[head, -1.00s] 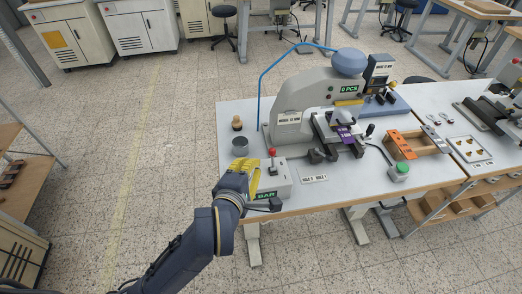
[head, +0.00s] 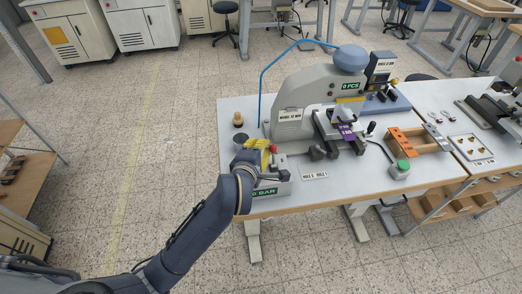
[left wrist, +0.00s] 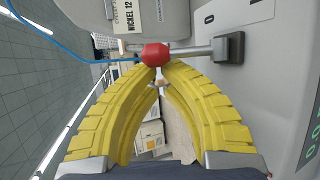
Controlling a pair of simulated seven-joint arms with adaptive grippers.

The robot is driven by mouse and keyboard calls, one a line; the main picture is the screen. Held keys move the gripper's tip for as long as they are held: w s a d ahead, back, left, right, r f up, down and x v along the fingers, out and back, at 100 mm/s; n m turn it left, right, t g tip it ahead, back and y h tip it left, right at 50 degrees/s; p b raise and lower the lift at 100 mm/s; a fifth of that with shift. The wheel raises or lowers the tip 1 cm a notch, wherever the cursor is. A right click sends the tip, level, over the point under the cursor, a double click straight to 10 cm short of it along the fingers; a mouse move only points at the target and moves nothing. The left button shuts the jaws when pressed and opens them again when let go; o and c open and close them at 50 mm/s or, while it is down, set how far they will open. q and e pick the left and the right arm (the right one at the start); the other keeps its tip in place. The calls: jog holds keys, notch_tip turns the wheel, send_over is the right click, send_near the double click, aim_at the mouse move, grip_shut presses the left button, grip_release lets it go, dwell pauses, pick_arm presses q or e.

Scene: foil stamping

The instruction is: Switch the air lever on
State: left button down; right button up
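The air lever has a red knob (left wrist: 155,54) on a metal rod in the left wrist view, running right to a dark pivot (left wrist: 229,47) on a grey box. In the head view the red knob (head: 273,149) stands above the box (head: 277,176), whose green display reads 0 BAR. My left gripper (head: 262,145) has yellow fingers beside the knob. In the left wrist view its fingers (left wrist: 160,66) bow inward and their tips come together right at the knob. They look shut with the knob just beyond the tips; contact is unclear. My right gripper is not in view.
A grey press (head: 305,105) with a 0 PCS display stands behind the box on the white table (head: 330,195). A dark cup (head: 240,139) and a small wooden-topped piece (head: 238,119) stand left. A green button (head: 402,165) and an orange-ended fixture (head: 405,143) lie right.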

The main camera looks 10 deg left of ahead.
pick_arm(q)
jog(key=shift+s+d+r+m+t, duration=0.1)
jog(key=shift+s+r+m+t, duration=0.1)
jog(key=shift+t, duration=0.25)
jog(key=shift+s+r+m+t, duration=0.1)
jog(key=shift+m+t, duration=0.1)
jog(key=shift+t, duration=0.25)
dwell(0.4)
